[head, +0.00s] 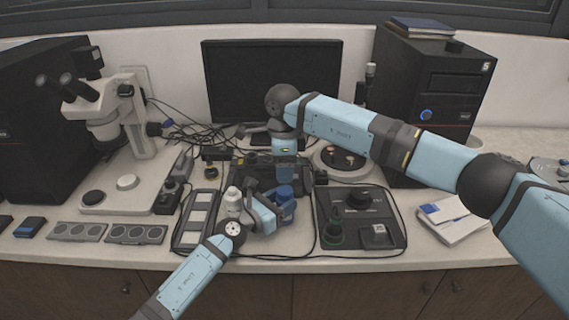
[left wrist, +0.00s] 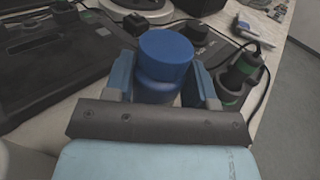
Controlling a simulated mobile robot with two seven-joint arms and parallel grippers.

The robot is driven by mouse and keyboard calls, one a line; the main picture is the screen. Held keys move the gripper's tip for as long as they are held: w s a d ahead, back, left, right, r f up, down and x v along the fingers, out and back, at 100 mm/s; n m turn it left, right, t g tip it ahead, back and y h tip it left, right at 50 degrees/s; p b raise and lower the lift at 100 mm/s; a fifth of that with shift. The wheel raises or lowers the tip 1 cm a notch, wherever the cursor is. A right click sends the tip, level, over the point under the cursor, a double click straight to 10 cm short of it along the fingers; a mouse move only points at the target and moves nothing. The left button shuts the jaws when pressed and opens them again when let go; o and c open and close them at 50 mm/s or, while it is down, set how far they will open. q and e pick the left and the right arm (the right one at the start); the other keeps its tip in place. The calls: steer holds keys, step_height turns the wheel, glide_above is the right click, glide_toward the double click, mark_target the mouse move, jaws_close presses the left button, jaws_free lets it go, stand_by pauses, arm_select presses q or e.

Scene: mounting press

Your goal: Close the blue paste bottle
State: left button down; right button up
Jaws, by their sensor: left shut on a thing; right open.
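The blue paste bottle (head: 286,208) stands near the front middle of the bench. My left gripper (head: 272,212) is shut on it from the left. In the left wrist view, the bottle (left wrist: 163,82) is upright between the two fingers, with a flat, round blue cap (left wrist: 166,46) on top. I cannot tell whether the cap is fully tight. My right gripper (head: 285,176) is open, pointing down just above and slightly behind the bottle. Its fingertips are small in the head view, and I cannot tell whether they touch the cap.
A white bottle (head: 233,200) stands close left of my left gripper. A dark control unit (head: 360,205) with a knob lies to the right. A microscope (head: 125,120) stands at left, a monitor (head: 270,75) behind. Loose cables cross the bench.

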mark_target(285, 190)
steer(key=n, duration=1.3)
steer(key=shift+w+r+n, duration=0.1)
steer(key=shift+n, duration=0.3)
steer(key=n, duration=1.2)
steer(key=shift+n, duration=0.4)
steer(key=shift+f, duration=3.95)
steer(key=shift+c, duration=0.5)
